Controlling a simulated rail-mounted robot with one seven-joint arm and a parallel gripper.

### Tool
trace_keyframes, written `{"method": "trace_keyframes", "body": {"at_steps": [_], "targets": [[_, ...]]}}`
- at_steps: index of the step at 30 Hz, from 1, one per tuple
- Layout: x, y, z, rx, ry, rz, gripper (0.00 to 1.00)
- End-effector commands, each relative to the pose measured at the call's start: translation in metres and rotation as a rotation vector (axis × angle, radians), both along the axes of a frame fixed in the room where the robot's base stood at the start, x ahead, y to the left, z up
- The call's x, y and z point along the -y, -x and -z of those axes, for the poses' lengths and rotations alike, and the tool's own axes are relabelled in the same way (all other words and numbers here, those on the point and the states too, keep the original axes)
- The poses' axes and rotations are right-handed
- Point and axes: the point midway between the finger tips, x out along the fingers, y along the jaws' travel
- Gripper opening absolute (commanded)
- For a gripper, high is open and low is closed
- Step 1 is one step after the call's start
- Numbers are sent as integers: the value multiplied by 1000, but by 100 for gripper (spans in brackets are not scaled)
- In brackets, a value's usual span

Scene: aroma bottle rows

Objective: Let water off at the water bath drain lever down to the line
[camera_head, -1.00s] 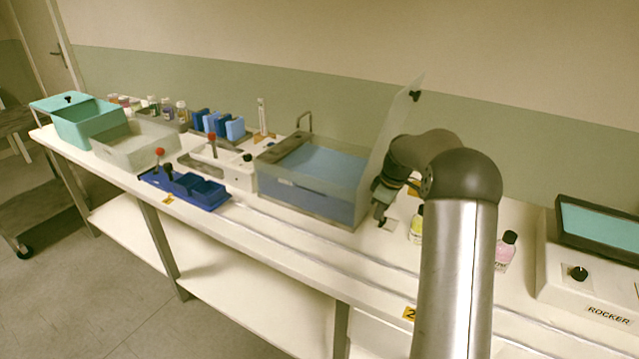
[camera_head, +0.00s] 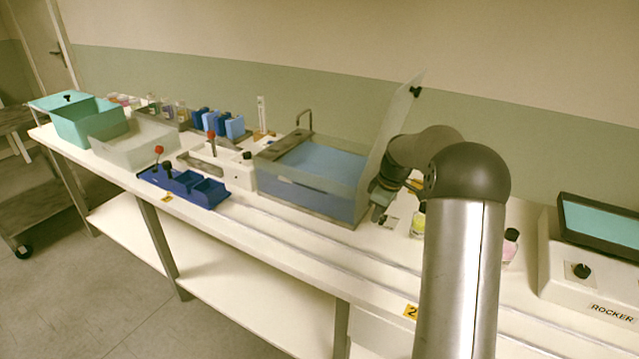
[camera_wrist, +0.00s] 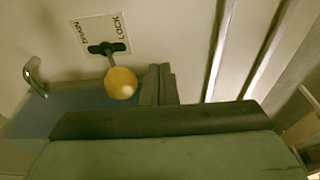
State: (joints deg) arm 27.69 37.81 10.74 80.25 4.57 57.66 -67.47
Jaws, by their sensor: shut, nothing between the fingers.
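The water bath (camera_head: 307,196) is a clear-walled tank with blue water (camera_head: 325,160) in it and its clear lid (camera_head: 398,125) raised. In the wrist view, the drain lever (camera_wrist: 120,82) has a yellow ball knob on a rod rising from a dark slot. Its white plate (camera_wrist: 90,30) reads DRAIN and LOCK. I cannot tell which end of the slot the lever is at. My gripper (camera_head: 378,213) is shut and empty, low beside the bath's right end. A grey-green part of it seems to fill the wrist view's bottom, with the knob just beyond. I cannot make out the line.
A yellow-green bottle (camera_head: 418,222) stands just right of my gripper, and a pink bottle (camera_head: 510,245) is farther right, partly behind my arm. The rocker (camera_head: 590,285) is at the far right. The bench front is clear.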

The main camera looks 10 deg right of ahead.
Motion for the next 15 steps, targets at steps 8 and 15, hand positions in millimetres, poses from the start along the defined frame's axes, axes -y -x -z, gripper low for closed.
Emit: {"method": "trace_keyframes", "body": {"at_steps": [8,15], "targets": [[0,0,-7,0,0,0,0],[0,-1,-31,1,0,0,0]]}}
